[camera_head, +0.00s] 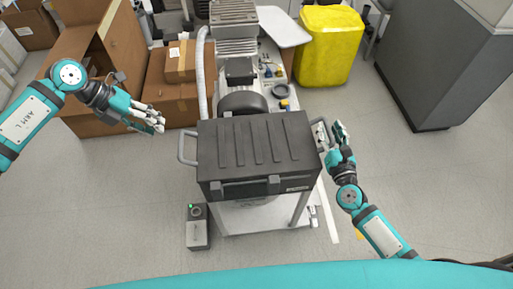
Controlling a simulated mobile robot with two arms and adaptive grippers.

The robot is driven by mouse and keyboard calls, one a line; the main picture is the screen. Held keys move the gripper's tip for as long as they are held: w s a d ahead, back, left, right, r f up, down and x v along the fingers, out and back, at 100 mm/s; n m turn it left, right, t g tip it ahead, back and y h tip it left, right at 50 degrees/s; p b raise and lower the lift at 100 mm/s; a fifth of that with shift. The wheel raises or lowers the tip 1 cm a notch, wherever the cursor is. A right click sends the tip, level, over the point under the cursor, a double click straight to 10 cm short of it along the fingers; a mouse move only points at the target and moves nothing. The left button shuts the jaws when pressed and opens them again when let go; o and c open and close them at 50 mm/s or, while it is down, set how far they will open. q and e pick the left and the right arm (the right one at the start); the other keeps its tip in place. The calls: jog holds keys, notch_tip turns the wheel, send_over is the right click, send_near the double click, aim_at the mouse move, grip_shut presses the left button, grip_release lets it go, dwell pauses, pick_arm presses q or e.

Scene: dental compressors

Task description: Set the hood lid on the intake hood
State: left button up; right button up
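The dark grey ribbed hood lid (255,140) is in the middle of the head view, above a white-framed cart. It looks level, with a pale handle on its left side (187,149) and one on its right side (321,136). The intake hood is not clearly distinguishable; I cannot tell whether the dark front part with latches (245,187) is the hood or part of the lid. My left gripper (155,119) is open and empty, apart from the left handle. My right gripper (335,135) is at the right handle; its grip is unclear.
Compressor equipment (240,75) stands behind the lid, with a white hose on its left. Cardboard boxes (125,45) are at back left, a yellow bin (329,45) behind right, and a grey cabinet (440,55) at far right. A small grey box (198,230) is on the floor in front.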

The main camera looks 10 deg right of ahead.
jog(key=shift+s, duration=0.4)
pick_arm(q)
jog(key=shift+v, duration=0.75)
pick_arm(e)
jog(key=s, duration=1.1)
jog(key=shift+s, duration=0.1)
